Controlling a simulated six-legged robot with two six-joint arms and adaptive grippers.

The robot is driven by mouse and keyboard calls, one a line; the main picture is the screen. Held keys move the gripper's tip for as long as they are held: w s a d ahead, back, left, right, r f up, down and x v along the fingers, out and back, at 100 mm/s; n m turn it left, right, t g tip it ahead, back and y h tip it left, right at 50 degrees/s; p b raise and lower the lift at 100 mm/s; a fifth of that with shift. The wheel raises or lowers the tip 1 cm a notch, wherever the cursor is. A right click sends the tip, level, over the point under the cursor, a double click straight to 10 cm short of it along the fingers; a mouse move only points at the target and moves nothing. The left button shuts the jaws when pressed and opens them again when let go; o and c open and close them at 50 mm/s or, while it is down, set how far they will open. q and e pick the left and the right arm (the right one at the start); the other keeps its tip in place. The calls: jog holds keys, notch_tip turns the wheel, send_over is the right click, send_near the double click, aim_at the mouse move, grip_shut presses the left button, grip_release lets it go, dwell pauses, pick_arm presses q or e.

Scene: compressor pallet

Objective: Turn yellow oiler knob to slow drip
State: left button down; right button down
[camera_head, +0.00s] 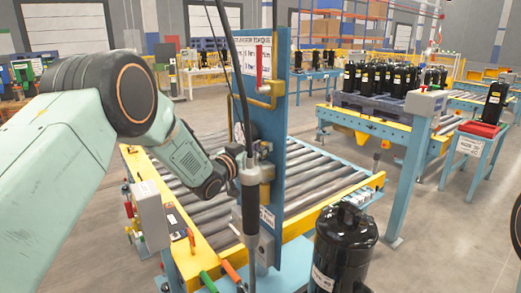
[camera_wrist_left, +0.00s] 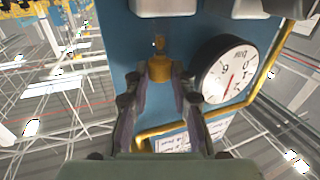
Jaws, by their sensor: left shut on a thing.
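The yellow oiler knob (camera_wrist_left: 158,69) is on the blue panel (camera_wrist_left: 122,40) in the left wrist view, with a narrow yellowish part just beyond it. My left gripper (camera_wrist_left: 159,84) has one finger on each side of the knob and is shut on it. In the head view my left gripper (camera_head: 236,164) is at the blue post (camera_head: 280,120), partly behind a grey fitting with a hanging hose. The knob cannot be made out clearly there. My right gripper is in neither view.
A round gauge (camera_wrist_left: 228,72) sits close beside the gripper, and a yellow pipe (camera_wrist_left: 262,80) bends around it. A hanging hose (camera_head: 236,80) runs down in front of the post. A roller conveyor (camera_head: 320,180) lies behind. A black compressor (camera_head: 343,250) stands at the front.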

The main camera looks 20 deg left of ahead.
pick_arm(q)
jog(key=shift+w+a+m+g+h+b, duration=0.15)
jog(key=shift+m+g+h+b, duration=0.1)
jog(key=shift+m+g+h, duration=0.85)
jog(key=shift+w+a+m+g+h+b, duration=0.1)
jog(key=shift+a+m+g+h+b, duration=0.3)
jog(key=shift+m+h, duration=0.7)
jog(key=shift+w+d+m+g+h+b, duration=0.1)
jog(key=shift+m+g+h, duration=0.7)
jog(key=shift+h, duration=0.7)
jog(key=shift+a+g+h, duration=0.1)
jog(key=shift+g+h, duration=0.2)
jog(key=shift+g, duration=0.1)
jog(key=c, duration=1.1)
grip_release()
jog(key=shift+r, duration=0.15)
jog(key=shift+a, duration=0.1)
